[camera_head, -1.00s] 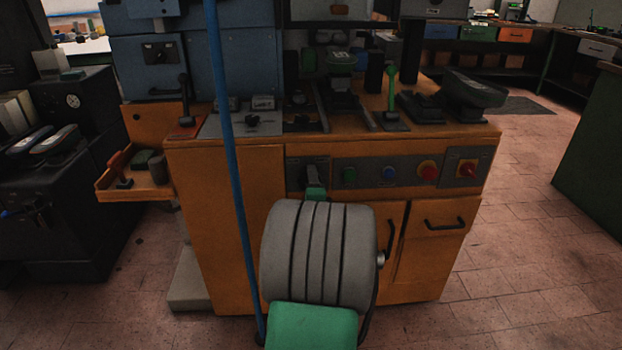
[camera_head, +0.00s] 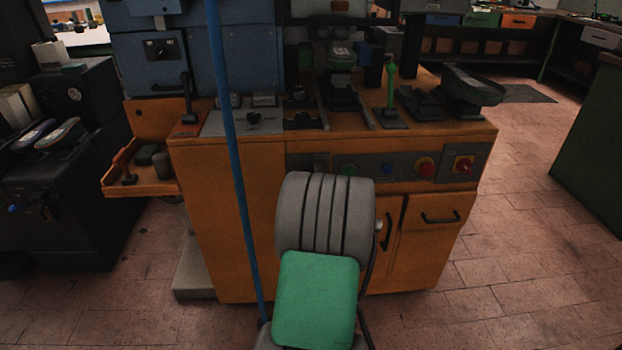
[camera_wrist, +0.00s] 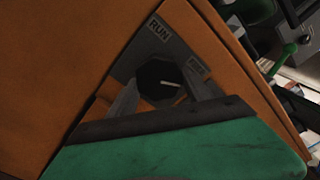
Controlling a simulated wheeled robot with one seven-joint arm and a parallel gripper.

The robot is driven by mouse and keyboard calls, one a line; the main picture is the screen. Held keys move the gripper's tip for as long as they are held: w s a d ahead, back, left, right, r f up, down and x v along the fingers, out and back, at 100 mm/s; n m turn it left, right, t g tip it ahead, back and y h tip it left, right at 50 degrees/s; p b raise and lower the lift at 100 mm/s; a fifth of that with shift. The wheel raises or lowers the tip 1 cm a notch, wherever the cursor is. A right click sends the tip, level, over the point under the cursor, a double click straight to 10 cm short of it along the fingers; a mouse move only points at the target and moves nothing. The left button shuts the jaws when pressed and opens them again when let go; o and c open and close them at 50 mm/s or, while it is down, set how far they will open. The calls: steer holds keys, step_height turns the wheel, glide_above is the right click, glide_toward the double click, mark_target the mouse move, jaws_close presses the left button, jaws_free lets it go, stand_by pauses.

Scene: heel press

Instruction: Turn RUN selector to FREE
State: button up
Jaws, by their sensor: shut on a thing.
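The RUN selector is a round black knob (camera_wrist: 160,80) with a white pointer line, on a grey plate under a "RUN" label (camera_wrist: 158,28) in the wrist view. The pointer line points to the right of the picture. A second small label (camera_wrist: 196,68), too small to read, sits to the right of the knob. My gripper (camera_wrist: 164,95) is shut on the knob, with one grey finger on each side. In the head view my own arm hides the knob and gripper; only the top of the selector's plate (camera_head: 307,160) shows.
In the head view, a green button (camera_head: 348,169), a blue button (camera_head: 387,170), a red button (camera_head: 426,168) and a red switch (camera_head: 464,165) sit right of the selector on the orange machine (camera_head: 225,200). A blue pole (camera_head: 236,170) stands to the left.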

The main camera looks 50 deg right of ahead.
steer(key=o, duration=1.4)
steer(key=shift+c, duration=0.2)
steer(key=v, duration=0.7)
steer(key=shift+s+a, duration=0.2)
steer(key=shift+a, duration=0.1)
